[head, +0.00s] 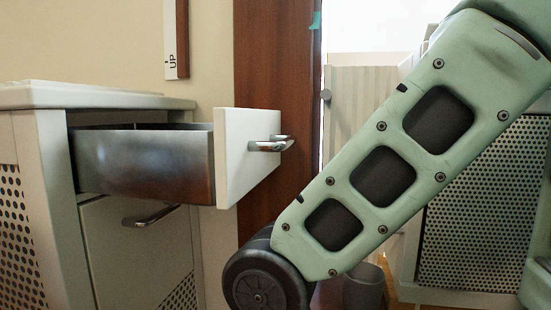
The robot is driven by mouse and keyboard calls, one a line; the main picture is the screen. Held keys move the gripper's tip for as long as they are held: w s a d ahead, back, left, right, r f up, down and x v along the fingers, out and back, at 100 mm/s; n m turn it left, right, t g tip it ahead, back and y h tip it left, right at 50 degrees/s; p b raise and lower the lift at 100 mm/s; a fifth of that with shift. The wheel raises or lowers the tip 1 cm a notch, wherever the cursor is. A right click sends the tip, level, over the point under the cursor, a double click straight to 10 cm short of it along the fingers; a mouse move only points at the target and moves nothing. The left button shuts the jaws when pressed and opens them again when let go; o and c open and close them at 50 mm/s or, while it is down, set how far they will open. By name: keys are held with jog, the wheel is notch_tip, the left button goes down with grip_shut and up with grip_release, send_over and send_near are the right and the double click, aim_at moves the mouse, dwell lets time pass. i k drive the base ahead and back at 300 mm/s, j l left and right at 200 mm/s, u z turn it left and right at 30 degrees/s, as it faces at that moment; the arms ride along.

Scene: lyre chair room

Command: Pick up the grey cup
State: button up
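No grey cup can be made out for certain. A grey, round, open-topped container (365,287) shows low in the head view, partly hidden behind my arm; it looks like a bin on the floor, and I cannot tell whether it is the cup. The open drawer (145,165) at left is seen from the side, so its inside is hidden. My gripper is outside the view; only green links of my arm show, crossing the right half.
The drawer's white front (235,155) with a metal handle (270,144) sticks out from the white cabinet (55,180). A lower drawer (140,255) is shut. A brown wooden post (270,75) stands behind. Perforated panels (475,235) stand at the right.

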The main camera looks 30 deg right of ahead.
aim_at(363, 288)
jog(key=k+j+z, duration=0.3)
jog(key=j+z, duration=0.15)
jog(key=k+j+z, duration=0.3)
jog(key=z, duration=0.15)
